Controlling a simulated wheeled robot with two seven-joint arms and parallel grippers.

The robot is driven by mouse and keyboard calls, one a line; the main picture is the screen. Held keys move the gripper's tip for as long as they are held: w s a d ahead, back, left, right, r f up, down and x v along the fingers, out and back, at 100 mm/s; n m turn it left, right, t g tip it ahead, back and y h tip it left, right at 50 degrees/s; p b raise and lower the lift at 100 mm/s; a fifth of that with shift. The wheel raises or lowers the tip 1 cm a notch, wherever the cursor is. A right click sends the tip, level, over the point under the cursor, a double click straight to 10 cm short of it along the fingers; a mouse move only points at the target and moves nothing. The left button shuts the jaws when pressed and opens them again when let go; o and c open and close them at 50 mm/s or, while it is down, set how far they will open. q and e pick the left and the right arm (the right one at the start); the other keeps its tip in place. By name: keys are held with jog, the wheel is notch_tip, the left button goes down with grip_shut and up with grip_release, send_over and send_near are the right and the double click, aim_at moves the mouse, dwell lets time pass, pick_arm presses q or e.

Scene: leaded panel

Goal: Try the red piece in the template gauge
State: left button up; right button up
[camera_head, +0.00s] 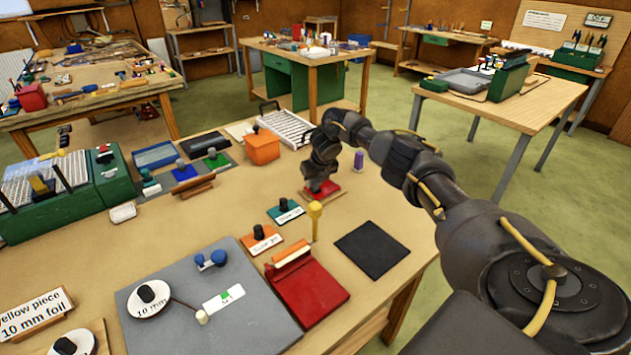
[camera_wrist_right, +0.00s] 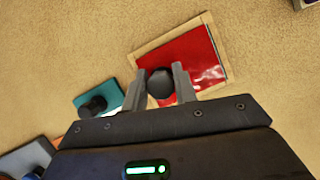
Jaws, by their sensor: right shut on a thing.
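The red piece (camera_wrist_right: 198,58) is a flat, glossy red panel with a round black knob (camera_wrist_right: 160,84). In the right wrist view it lies within a pale wooden frame (camera_wrist_right: 172,33), which looks like the template gauge. A thin pale and dark line shows along its right edge; I cannot tell if it sits fully down. My right gripper (camera_wrist_right: 161,87) is shut on the knob, one finger on each side. In the head view the right gripper (camera_head: 317,184) is over the red piece (camera_head: 327,189) and hides part of it. My left gripper is not in view.
A teal piece (camera_head: 284,212) and an orange piece (camera_head: 259,242) with black knobs lie nearby. A purple spool (camera_head: 359,161), a yellow-handled tool (camera_head: 315,218) and an orange bin (camera_head: 262,147) stand around.

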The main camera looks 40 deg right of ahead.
jog(key=shift+f+b, duration=0.5)
jog(key=shift+f, duration=0.3)
jog(key=o, duration=1)
jog(key=shift+r, duration=0.1)
jog(key=v, duration=1)
jog(key=shift+s+a+r, duration=0.1)
jog(key=shift+s+r, duration=0.1)
jog(key=shift+r, duration=0.15)
